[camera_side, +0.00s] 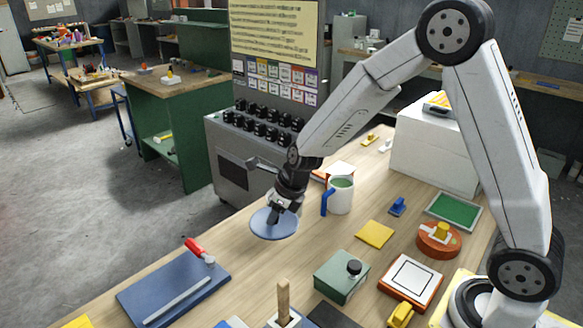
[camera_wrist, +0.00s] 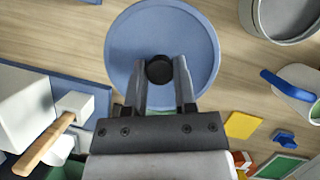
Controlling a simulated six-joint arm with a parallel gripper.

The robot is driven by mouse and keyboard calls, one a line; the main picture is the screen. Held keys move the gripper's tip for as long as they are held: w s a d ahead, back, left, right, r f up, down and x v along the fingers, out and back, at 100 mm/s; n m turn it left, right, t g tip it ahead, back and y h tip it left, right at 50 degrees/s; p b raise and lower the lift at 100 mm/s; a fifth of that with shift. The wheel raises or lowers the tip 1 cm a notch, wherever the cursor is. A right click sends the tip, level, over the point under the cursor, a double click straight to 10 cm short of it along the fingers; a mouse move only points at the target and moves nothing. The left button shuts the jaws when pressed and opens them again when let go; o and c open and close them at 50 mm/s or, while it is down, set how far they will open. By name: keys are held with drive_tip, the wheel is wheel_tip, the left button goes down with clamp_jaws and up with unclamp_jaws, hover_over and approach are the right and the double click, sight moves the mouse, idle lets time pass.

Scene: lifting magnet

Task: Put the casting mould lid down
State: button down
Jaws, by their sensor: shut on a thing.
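The lid is a flat round blue disc (camera_side: 268,226) with a short black knob at its centre. In the wrist view the blue disc (camera_wrist: 125,45) lies level below my fingers, its near edge partly hidden by them. My gripper (camera_side: 285,203) points down and is shut on the black knob, seen between the fingers in the wrist view (camera_wrist: 160,72). The disc is near the table's far left edge; I cannot tell whether it touches the wood. No piece is clearly recognisable as the mould itself.
A white mug (camera_side: 341,196) with a blue handle stands right of the disc. A grey round container (camera_wrist: 285,18) is at the wrist view's top right. A blue board (camera_side: 172,290), a green box (camera_side: 341,280) and a wooden-handled tool (camera_side: 283,297) lie nearer. Bare wood surrounds the disc.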

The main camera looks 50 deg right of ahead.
sight(259, 212)
drive_tip(key=w, duration=0.1)
drive_tip(key=w+f, duration=0.1)
drive_tip(key=w, duration=0.1)
drive_tip(key=w+f, duration=0.1)
drive_tip(key=w, duration=0.1)
drive_tip(key=shift+w+a+f, duration=0.15)
drive_tip(key=shift+w+f, duration=0.1)
drive_tip(key=w+f, duration=0.1)
drive_tip(key=f, duration=0.1)
drive_tip(key=w+f, duration=0.2)
drive_tip(key=shift+w+a, duration=0.1)
drive_tip(key=shift+w, duration=0.2)
drive_tip(key=shift+w+f, duration=0.55)
drive_tip(key=shift+f, duration=0.15)
drive_tip(key=shift+w+f, duration=0.15)
drive_tip(key=shift+f, duration=0.05)
drive_tip(key=shift+w+f, duration=0.1)
drive_tip(key=shift+f, duration=1.55)
drive_tip(key=shift+c, duration=2.1)
unclamp_jaws()
drive_tip(key=shift+f, duration=0.1)
